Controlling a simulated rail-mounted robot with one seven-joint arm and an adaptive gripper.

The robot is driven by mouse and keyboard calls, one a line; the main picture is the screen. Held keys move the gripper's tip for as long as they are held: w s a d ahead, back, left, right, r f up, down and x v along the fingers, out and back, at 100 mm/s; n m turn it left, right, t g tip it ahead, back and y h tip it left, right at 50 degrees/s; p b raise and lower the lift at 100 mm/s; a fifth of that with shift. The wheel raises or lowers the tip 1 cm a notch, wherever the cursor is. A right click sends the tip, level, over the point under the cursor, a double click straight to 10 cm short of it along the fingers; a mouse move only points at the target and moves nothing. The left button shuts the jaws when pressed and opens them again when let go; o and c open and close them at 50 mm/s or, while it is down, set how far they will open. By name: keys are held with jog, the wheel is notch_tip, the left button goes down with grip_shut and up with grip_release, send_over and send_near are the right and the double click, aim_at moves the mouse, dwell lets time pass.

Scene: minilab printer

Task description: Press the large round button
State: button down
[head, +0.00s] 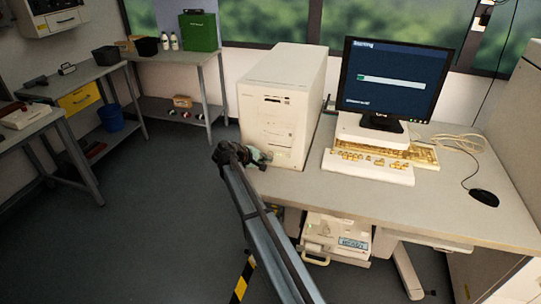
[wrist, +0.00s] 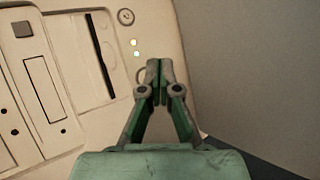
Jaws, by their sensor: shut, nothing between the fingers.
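The beige computer tower (head: 284,92) stands upright on the desk, and its front panel (wrist: 60,60) fills the left of the wrist view. A round ring-edged button (wrist: 140,76) on that panel is mostly hidden behind my fingertips. A smaller round button (wrist: 126,17) and two lit lights (wrist: 134,48) sit above it. My green gripper (wrist: 160,70) is shut and empty, its tips at or very near the panel by the ring; I cannot tell whether they touch. In the head view my gripper (head: 266,156) is at the tower's lower front.
The monitor (head: 395,83) shows "Starting" and a partly filled progress bar. A keyboard (head: 368,166) and black mouse (head: 484,197) lie on the desk (head: 300,187). A white printer-like machine (head: 336,238) sits below it. The floor to the left is clear.

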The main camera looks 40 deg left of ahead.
jog(key=shift+s+d, duration=0.3)
jog(key=shift+s, duration=0.5)
jog(key=shift+s+d, duration=0.3)
jog(key=shift+s, duration=0.45)
jog(key=shift+s+d, duration=0.3)
jog(key=shift+s, duration=0.5)
jog(key=shift+a, duration=0.1)
